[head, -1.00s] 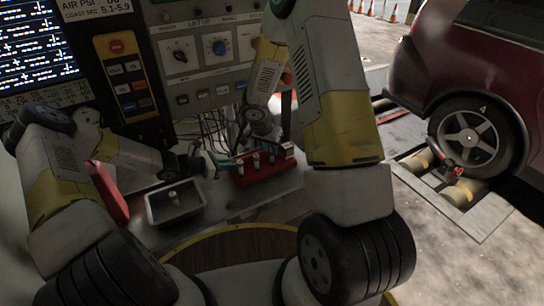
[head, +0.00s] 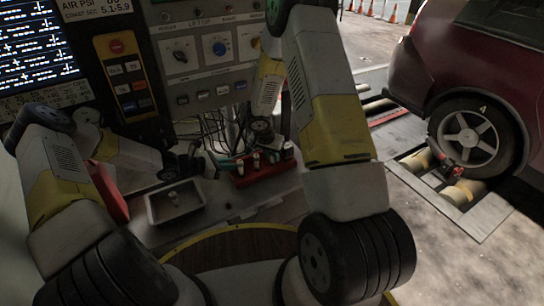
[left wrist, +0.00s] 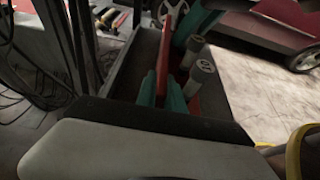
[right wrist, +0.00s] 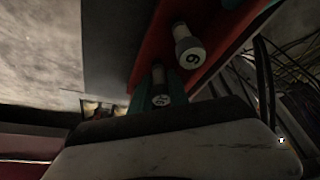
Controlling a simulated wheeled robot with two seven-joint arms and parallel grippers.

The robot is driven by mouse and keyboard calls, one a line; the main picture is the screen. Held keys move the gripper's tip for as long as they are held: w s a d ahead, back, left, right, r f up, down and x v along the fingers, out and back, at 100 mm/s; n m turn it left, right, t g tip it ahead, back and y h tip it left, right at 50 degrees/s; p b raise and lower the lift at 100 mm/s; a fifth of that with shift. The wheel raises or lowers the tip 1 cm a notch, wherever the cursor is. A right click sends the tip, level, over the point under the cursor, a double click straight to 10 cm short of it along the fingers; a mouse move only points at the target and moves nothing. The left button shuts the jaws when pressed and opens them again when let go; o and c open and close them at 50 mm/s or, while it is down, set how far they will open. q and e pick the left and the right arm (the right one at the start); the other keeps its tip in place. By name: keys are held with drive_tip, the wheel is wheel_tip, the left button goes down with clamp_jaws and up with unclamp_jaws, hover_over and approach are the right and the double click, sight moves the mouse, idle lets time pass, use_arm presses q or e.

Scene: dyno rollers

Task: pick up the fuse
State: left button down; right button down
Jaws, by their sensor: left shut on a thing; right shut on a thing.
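A red fuse block (head: 262,176) with several pale, grey-topped fuses stands on the grey bench. In the left wrist view, my left gripper's teal fingers (left wrist: 163,92) are shut around a thin upright red part of the block (left wrist: 167,50); fuses stand just right of them. My right gripper (head: 284,152) comes down over the block's right end. In the right wrist view, its teal fingers (right wrist: 150,98) are shut on a fuse (right wrist: 160,84) beside another fuse marked 6 (right wrist: 188,46). Whether the held fuse is clear of its socket cannot be told.
A grey tray (head: 154,213) with a small pale item lies left of the block. Dark cables (head: 212,128) hang behind it, below the control panel (head: 205,60). A dark red car (head: 470,60) stands with its wheel by the rollers (head: 462,192) at right.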

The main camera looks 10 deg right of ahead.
wheel_tip(320, 180, up, 17)
idle(1.2)
use_arm(q)
drive_tip(key=c, duration=1.4)
unclamp_jaws()
drive_tip(key=shift+o, duration=0.2)
drive_tip(key=shift+a, duration=0.1)
